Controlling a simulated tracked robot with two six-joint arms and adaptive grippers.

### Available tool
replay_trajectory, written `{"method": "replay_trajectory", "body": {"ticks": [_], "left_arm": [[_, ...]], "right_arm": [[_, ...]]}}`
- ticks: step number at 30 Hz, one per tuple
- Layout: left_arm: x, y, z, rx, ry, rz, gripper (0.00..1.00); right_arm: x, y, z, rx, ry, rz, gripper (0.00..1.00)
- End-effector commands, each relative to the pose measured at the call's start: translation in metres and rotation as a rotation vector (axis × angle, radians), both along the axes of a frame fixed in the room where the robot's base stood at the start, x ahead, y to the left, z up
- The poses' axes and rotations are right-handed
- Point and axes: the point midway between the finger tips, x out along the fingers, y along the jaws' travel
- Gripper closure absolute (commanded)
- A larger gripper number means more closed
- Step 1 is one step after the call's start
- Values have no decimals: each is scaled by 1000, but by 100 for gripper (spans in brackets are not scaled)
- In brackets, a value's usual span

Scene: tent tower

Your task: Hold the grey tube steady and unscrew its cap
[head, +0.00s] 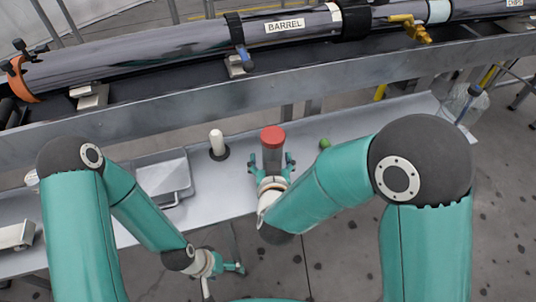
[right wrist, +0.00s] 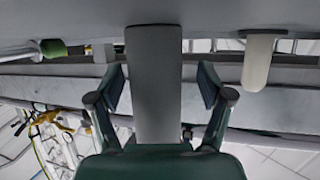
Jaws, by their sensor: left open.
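The grey tube (head: 272,158) stands upright on the metal shelf (head: 232,185) with a red cap (head: 273,136) on top. My right gripper (head: 271,163) reaches in with its fingers on both sides of the tube, below the cap. The cap does not show there. My left gripper (head: 228,269) is open and empty, low in the head view, in front of the shelf and away from the tube.
A white peg on a dark base (head: 217,142) stands left of the tube; a small green object (head: 325,144) is to its right. A metal tray (head: 165,176) lies further left. A clear bottle (head: 468,104) is at the right end. The long barrel (head: 190,50) runs behind.

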Motion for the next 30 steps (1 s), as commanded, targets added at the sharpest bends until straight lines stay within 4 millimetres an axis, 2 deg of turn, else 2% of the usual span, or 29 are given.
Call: {"method": "replay_trajectory", "body": {"ticks": [1,12,13,23,30], "left_arm": [[0,0,0,0,0,-1,18],[0,0,0,0,-1,-1,18],[0,0,0,0,-1,-1,18],[0,0,2,0,0,-1,18],[0,0,8,0,0,-1,18]], "right_arm": [[0,-2,0,0,0,-4,32],[0,-5,1,1,-1,-10,94],[0,-5,1,1,-1,-10,97],[0,-5,6,2,-2,-12,97],[0,-5,32,4,-4,-12,97]]}}
